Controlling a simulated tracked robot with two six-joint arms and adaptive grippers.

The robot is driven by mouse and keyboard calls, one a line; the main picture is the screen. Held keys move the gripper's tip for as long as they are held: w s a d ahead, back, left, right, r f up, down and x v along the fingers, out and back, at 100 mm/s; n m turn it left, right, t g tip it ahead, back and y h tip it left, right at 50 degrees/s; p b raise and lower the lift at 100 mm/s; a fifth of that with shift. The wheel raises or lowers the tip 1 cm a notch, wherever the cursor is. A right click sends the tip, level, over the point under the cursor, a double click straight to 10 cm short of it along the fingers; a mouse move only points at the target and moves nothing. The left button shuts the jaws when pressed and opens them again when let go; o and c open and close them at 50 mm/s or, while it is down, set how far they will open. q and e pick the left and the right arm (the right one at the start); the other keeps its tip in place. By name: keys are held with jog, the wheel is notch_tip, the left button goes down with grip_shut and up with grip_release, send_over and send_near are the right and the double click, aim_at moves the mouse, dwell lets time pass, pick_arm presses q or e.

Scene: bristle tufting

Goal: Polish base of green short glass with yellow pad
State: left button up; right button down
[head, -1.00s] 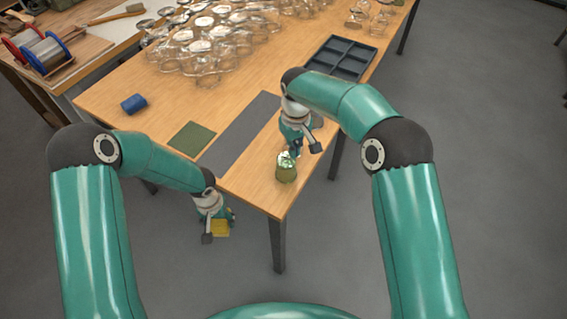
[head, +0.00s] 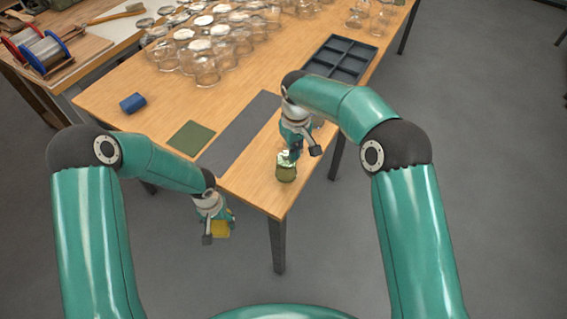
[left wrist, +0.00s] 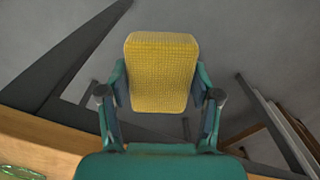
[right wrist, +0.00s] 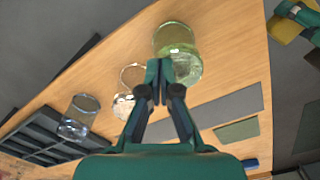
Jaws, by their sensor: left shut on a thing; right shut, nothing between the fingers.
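The yellow pad (left wrist: 162,72) is gripped by my left gripper (head: 218,222), off the front left corner of the table. The pad also shows in the head view (head: 220,230). The green short glass (head: 286,171) stands near the table's front edge. In the right wrist view the green glass (right wrist: 176,48) is just beyond the fingertips of my right gripper (right wrist: 166,72). The right gripper is shut and empty, partly covering the glass; I cannot tell whether they touch. I cannot tell which end of the glass is up. Pad and glass are apart.
A grey mat (head: 240,133) and a dark green mat (head: 192,137) lie left of the glass. Clear glasses (right wrist: 128,80) (right wrist: 78,117) stand near the right gripper. A compartment tray (head: 342,58) and several glasses (head: 205,68) are further back. A blue roll (head: 133,103) lies at left.

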pick_arm(q)
jog(key=shift+r, duration=0.1)
pick_arm(e)
jog(key=shift+r, duration=0.1)
